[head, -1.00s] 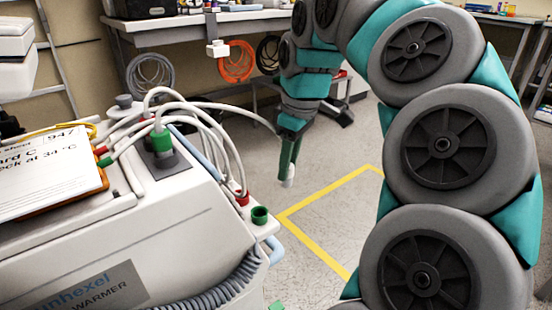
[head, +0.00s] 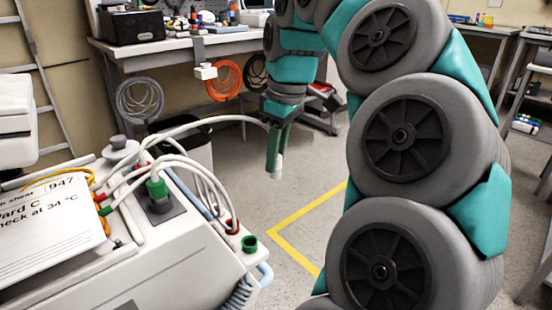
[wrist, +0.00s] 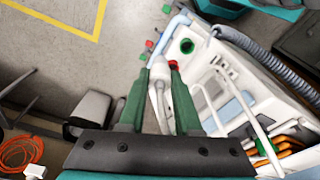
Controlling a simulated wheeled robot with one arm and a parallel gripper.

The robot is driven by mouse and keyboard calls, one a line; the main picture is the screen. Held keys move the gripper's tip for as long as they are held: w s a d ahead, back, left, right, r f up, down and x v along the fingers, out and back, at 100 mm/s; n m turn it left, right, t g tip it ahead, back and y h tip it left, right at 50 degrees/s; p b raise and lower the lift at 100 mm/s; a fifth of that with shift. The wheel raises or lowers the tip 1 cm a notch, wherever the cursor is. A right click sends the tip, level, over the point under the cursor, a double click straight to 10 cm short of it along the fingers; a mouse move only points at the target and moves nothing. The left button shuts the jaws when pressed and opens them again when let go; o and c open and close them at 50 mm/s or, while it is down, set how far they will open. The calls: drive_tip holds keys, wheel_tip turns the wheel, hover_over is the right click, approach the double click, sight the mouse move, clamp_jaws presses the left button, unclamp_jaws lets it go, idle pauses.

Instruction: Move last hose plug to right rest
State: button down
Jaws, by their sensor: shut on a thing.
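My gripper (head: 276,155) hangs in the air beyond the warmer's (head: 165,275) right end, shut on a white hose plug (head: 277,172). The plug's white hose arcs left to the warmer. In the wrist view the plug (wrist: 158,80) sits between the two green fingers (wrist: 156,98). An empty green-rimmed rest (head: 249,244) stands at the warmer's right corner; its open hole also shows in the wrist view (wrist: 187,46). Beside it, a red-ringed rest (head: 232,227) has a white hose at it.
White hoses (head: 203,172) loop over the warmer's top. A clipboard sheet (head: 45,235) lies at left. A workbench (head: 220,42) with hanging coiled hoses (head: 223,78) stands behind. Yellow-taped floor (head: 290,245) right of the warmer is clear.

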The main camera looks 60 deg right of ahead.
wheel_tip(320, 180, up, 12)
drive_tip(key=p, duration=0.7)
drive_tip(key=w+a, duration=1.8)
drive_tip(key=w, duration=0.2)
drive_tip(key=shift+s+d+f+b, duration=0.1)
drive_tip(key=shift+d+f+b, duration=0.1)
drive_tip(key=shift+f+b, duration=0.85)
drive_tip(key=shift+d+f+b, duration=0.15)
drive_tip(key=shift+f+b, duration=0.2)
drive_tip(key=shift+f, duration=1.25)
drive_tip(key=shift+s+f+b, duration=0.1)
drive_tip(key=shift+f+b, duration=0.6)
drive_tip(key=shift+f, duration=0.95)
drive_tip(key=c, duration=0.5)
unclamp_jaws()
drive_tip(key=shift+r, duration=0.1)
drive_tip(key=shift+s+d+r+p, duration=0.1)
drive_tip(key=shift+s+r+p, duration=0.15)
drive_tip(key=shift+r, duration=1.7)
drive_tip(key=shift+s+r+p, duration=0.1)
drive_tip(key=shift+s+r, duration=0.2)
drive_tip(key=shift+r, duration=1.6)
